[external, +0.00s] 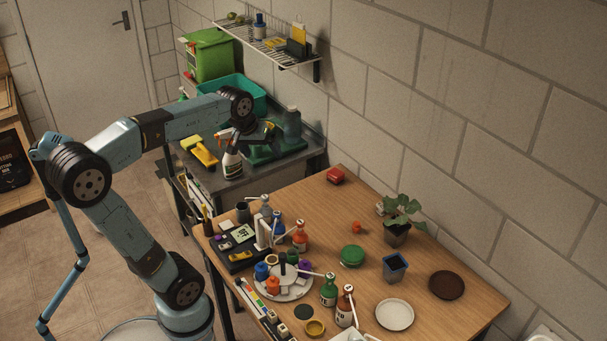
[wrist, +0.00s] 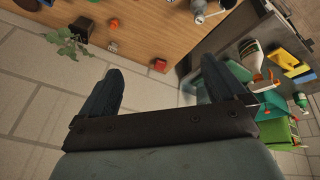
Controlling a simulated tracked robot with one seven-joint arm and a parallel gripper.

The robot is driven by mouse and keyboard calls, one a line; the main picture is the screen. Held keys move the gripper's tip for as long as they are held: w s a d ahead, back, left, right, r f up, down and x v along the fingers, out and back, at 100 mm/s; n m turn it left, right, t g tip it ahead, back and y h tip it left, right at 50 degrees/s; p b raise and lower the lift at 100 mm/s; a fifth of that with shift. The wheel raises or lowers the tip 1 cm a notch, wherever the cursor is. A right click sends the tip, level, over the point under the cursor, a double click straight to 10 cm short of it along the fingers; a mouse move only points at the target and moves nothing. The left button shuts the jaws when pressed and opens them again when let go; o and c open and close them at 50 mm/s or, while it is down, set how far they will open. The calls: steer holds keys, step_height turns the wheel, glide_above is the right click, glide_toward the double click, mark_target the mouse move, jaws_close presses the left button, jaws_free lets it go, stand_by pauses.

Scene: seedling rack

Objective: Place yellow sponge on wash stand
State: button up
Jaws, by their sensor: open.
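A yellow block-like object (external: 205,151), which looks like the sponge, lies near the front left edge of the steel bench (external: 236,186) that I take as the wash stand. Yellow pieces (wrist: 283,59) also show at the right of the wrist view, outside my fingers. My gripper (external: 262,137) is over the bench near the green tray, right of the yellow object. In the wrist view its dark fingers (wrist: 160,92) are wide apart with nothing held between them. My arm and the bottles partly hide the area around the gripper in the external view.
A spray bottle (external: 232,162) stands close to my gripper. A dark bottle (external: 292,126), teal tub (external: 240,89) and green bin (external: 209,55) are on the bench. A wire shelf (external: 262,45) hangs above. The wooden table (external: 330,205) in front is crowded with bottles and pots.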

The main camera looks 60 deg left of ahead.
steer(key=s+d+f+m, duration=0.4)
steer(key=s, duration=0.2)
steer(key=s+d+f+m+t, duration=0.1)
steer(key=s+d+f+m, duration=0.2)
steer(key=s, duration=0.4)
steer(key=shift+s+d+f+m+h, duration=0.3)
steer(key=shift+d+f+m, duration=0.1)
steer(key=shift+d+f, duration=0.6)
